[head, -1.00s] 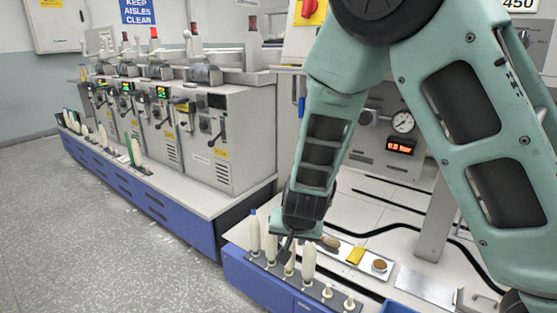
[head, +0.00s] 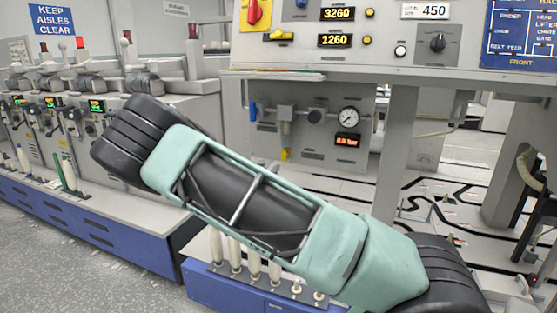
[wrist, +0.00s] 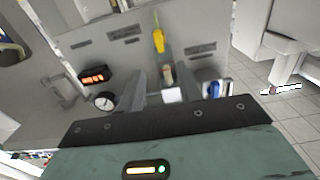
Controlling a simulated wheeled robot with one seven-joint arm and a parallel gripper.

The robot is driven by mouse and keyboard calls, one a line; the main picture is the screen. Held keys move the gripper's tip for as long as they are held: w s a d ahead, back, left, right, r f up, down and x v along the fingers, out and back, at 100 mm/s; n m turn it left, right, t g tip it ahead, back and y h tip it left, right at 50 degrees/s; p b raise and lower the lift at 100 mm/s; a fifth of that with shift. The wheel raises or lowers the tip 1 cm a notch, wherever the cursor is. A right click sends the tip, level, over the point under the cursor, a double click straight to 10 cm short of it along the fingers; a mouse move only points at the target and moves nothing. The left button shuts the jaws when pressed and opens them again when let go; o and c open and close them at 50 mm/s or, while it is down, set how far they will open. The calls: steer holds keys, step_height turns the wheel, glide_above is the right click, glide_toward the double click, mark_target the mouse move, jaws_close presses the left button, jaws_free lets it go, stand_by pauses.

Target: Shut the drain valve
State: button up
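The drain valve appears to be the small yellow piece (head: 285,154) under the filter bowl (head: 286,134) on the grey pneumatic panel. In the wrist view, which is upside down, its yellow lever (wrist: 158,40) sticks out beyond the bowl (wrist: 167,75). Whether the valve is open or shut I cannot tell for sure. My gripper (wrist: 167,83) faces the panel, its two grey fingers apart with a gap between them. The bowl and yellow lever lie ahead of that gap, and no contact shows.
A pressure gauge (head: 349,117) and a red-lit display (head: 347,141) sit right of the bowl. A blue handle (head: 253,112) is at its left. White bobbins (head: 235,250) stand on the front ledge, partly behind my arm. A grey post (head: 393,150) stands to the right.

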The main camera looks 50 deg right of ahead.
mark_target(283, 155)
steer(key=b+x, duration=0.1)
steer(key=x, duration=1)
steer(key=shift+d, duration=0.1)
jaws_close()
